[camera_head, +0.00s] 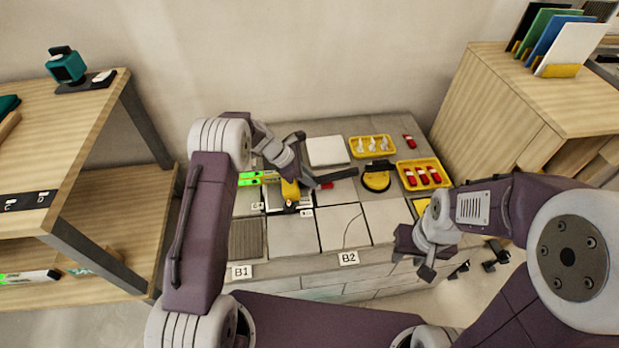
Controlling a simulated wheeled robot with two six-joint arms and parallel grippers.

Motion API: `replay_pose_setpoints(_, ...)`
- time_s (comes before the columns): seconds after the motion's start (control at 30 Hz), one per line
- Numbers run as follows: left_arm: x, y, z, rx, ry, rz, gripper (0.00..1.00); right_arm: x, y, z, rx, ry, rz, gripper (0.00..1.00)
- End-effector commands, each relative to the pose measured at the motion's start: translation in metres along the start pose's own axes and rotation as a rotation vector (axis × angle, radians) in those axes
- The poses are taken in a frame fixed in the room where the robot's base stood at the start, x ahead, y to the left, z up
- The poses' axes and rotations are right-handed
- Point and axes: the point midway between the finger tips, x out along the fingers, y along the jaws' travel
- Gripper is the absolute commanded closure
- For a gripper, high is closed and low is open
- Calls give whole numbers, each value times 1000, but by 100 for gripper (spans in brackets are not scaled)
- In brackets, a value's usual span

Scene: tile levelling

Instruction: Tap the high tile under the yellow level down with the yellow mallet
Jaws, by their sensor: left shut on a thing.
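My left gripper (304,172) is over the tiles at the left middle of the counter, shut on the yellow mallet. The yellow mallet head (290,190) shows below the gripper; the handle is mostly hidden or hard to separate from the dark fingers. The level (256,178), bright green and yellow, lies just left of the mallet and is partly hidden by my arm. The tile beneath the mallet is mostly covered, and its height cannot be told. My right gripper (417,262) hangs empty by the counter's front right edge, its fingers apart.
Pale tiles (340,227) cover the counter, with labels B1 (241,272) and B2 (348,258) in front. Yellow trays hold white pieces (371,146) and red pieces (423,175). Wooden shelves (62,110) flank the left.

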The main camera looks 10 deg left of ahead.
Motion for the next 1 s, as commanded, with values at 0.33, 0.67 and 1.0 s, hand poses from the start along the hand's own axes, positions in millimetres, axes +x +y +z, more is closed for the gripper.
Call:
replay_pose_setpoints(0.33,-26,0,18,1,-1,1,100,-33,-1,-3,0,0,0,64)
replay_pose_setpoints(0.67,-34,0,23,1,-1,0,100,-43,-1,-4,0,0,0,64)
replay_pose_setpoints(1.0,10,1,-6,2,-1,1,100,-13,0,-1,0,-2,0,64)
